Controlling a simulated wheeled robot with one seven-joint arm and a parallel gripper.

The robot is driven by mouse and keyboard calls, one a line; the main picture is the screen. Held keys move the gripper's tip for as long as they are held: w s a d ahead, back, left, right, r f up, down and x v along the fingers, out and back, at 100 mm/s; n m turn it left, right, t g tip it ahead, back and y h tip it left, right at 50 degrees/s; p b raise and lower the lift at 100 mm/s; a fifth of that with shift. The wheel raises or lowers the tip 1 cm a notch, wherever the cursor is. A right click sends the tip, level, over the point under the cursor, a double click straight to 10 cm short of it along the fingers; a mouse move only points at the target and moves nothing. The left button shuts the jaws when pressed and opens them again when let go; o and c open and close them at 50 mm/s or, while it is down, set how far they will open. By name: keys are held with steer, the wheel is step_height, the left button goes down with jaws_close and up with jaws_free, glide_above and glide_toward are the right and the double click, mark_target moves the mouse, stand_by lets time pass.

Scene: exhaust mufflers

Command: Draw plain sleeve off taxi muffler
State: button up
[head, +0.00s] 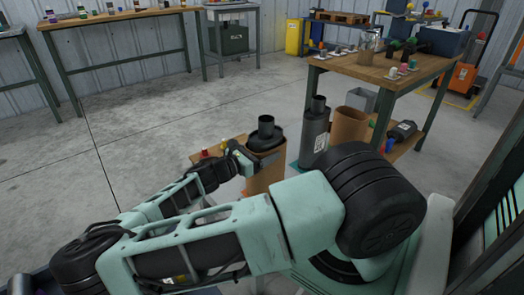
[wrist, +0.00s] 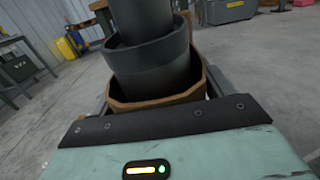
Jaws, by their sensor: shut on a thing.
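A plain brown sleeve (head: 265,180) stands upright around a dark muffler (head: 266,138) in the head view. The muffler's rounded shoulder and narrow pipe rise out of the sleeve's open top. My gripper (head: 262,158) is at the sleeve's upper part. In the wrist view the sleeve (wrist: 160,105) sits between the two fingers, and my gripper (wrist: 158,95) is shut on it. The muffler (wrist: 150,65) stands inside, with its upper part above the rim. The lower part of the muffler is hidden by the sleeve. No marking naming it as taxi is readable.
A dark grey muffler (head: 314,138) with a white label stands close to the right. Another brown sleeve (head: 348,128) stands beyond it. A wooden table (head: 385,75) with bottles and parts stands behind at right. Open floor (head: 150,125) lies to the left.

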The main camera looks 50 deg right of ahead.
step_height(320, 180, up, 29)
steer(key=p, duration=2.7)
steer(key=shift+p, duration=0.4)
stand_by(3.4)
steer(key=shift+r, duration=0.1)
